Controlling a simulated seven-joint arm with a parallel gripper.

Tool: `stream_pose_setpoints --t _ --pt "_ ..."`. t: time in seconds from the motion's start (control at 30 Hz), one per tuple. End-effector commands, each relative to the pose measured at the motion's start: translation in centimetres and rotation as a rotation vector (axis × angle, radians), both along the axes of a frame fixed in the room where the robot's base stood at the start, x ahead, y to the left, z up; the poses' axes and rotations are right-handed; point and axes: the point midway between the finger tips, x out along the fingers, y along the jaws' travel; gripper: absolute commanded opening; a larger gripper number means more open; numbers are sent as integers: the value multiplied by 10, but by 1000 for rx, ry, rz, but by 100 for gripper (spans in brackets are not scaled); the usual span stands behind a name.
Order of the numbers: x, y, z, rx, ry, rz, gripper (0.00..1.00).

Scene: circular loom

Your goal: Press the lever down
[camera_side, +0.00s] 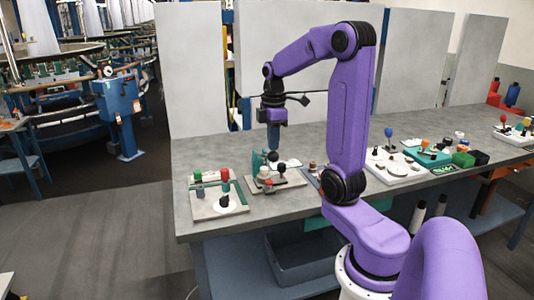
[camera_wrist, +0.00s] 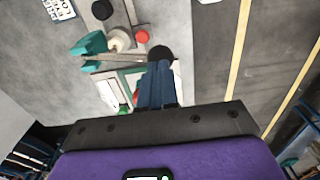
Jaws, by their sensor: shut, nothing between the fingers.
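My gripper (camera_side: 273,150) points straight down, with its blue fingers shut and empty. It is over the middle control board (camera_side: 298,182). In the wrist view, the black ball (camera_wrist: 160,53) shows just beyond the fingertips of my gripper (camera_wrist: 158,66). I cannot tell whether they touch. The lever's stem and base are hidden behind the fingers.
A teal bracket (camera_wrist: 88,46), a cream knob (camera_wrist: 118,40) and a red button (camera_wrist: 142,35) sit close beside the ball. A board with green and red knobs (camera_side: 218,207) is at left. A white board (camera_side: 398,172) is at right. Bare table lies in front.

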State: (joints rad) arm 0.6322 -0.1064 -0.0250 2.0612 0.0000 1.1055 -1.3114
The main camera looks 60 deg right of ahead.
Motion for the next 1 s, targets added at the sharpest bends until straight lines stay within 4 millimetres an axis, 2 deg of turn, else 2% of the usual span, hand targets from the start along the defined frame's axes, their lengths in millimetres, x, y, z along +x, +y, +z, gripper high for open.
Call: stream_pose_setpoints --t 0.27,1.0 --pt "0 0 -1 0 0 0 0" --pt "0 0 -23 0 0 0 0"
